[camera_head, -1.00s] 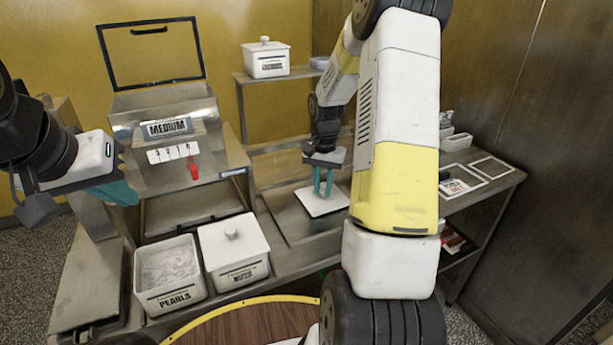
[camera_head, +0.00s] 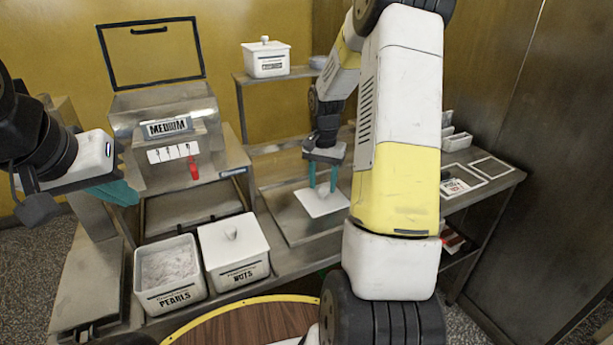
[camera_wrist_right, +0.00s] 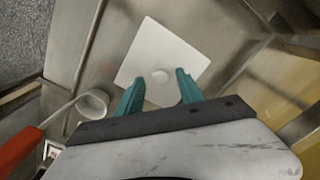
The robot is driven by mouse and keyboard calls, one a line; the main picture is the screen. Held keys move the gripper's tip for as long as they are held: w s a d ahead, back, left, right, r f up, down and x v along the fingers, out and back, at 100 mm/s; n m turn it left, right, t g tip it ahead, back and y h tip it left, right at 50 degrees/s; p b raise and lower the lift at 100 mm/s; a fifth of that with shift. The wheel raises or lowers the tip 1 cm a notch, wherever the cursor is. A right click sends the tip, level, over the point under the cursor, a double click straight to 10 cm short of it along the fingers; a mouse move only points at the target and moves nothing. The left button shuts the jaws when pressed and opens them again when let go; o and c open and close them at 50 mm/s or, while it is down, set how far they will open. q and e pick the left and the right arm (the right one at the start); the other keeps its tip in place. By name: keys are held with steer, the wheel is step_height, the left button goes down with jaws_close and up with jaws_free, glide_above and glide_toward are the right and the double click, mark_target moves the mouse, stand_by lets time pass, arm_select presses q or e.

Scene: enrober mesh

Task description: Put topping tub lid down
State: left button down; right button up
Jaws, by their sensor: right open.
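The white square topping tub lid (camera_head: 322,204) lies flat on the steel tray, its round knob facing up. It also shows in the right wrist view (camera_wrist_right: 165,62). My right gripper (camera_head: 322,186) is open above the lid, its teal fingertips on either side of the knob in the picture; in the right wrist view (camera_wrist_right: 160,92) the fingers are spread with nothing between them. The open PEARLS tub (camera_head: 170,280) stands uncovered at the front, with pale contents. My left gripper (camera_head: 125,193) is at the far left, seen from the side, so its jaw opening cannot be made out.
The lidded NUTS tub (camera_head: 235,258) stands right beside the PEARLS tub. The MEDIUM machine (camera_head: 165,135) with a red lever is behind them. Another lidded white tub (camera_head: 266,60) sits on the back shelf. A ladle with a red handle (camera_wrist_right: 18,150) shows in the right wrist view.

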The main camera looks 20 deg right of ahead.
mark_target(322, 191)
step_height(322, 191, up, 10)
steer(key=s+a+r+n+t, duration=0.35)
steer(key=s+a+r, duration=0.35)
steer(key=s+r, duration=0.3)
steer(key=s+a+r+n+t+y, duration=0.1)
steer(key=s+a+n, duration=0.1)
steer(key=s, duration=0.4)
steer(key=s+a+r+n+t+y, duration=0.1)
steer(key=s+a+n, duration=0.1)
steer(key=s, duration=0.5)
steer(key=shift+a+t, duration=0.35)
steer(key=shift+a, duration=0.55)
steer(key=shift+s+d+r+n, duration=0.1)
steer(key=shift+d+n, duration=0.05)
steer(key=shift+n, duration=0.1)
